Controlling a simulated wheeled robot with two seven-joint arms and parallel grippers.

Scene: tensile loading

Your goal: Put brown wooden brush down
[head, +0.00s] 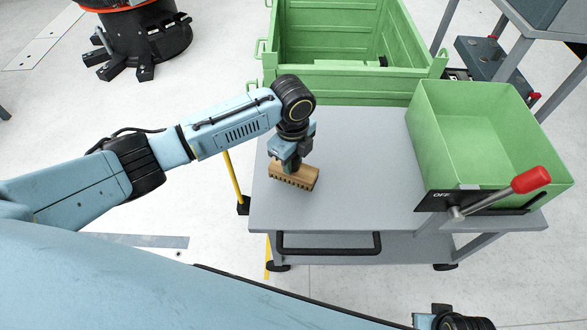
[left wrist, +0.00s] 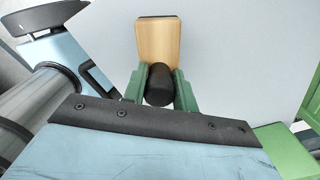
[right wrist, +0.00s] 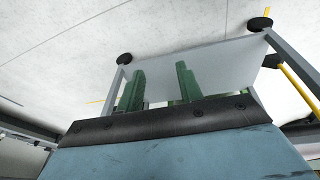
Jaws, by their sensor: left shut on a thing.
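The brown wooden brush (head: 294,177) is over the left part of the grey cart top (head: 365,150), bristle side down. I cannot tell whether it touches the top. My left gripper (head: 291,160) is above it, shut on its black handle. In the left wrist view, the gripper's green fingers (left wrist: 160,82) are on both sides of the black handle, with the brush's wooden block (left wrist: 158,40) beyond. My right gripper (right wrist: 160,70) is open and empty in the right wrist view, its two green fingers apart. The cart's underside or shelf shows behind them.
A green open bin (head: 455,145) stands on the right of the cart top. A lever with a red knob (head: 530,180) and an "OFF" plate is in front of it. A larger green crate (head: 345,75) stands behind the cart. The middle of the cart top is clear.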

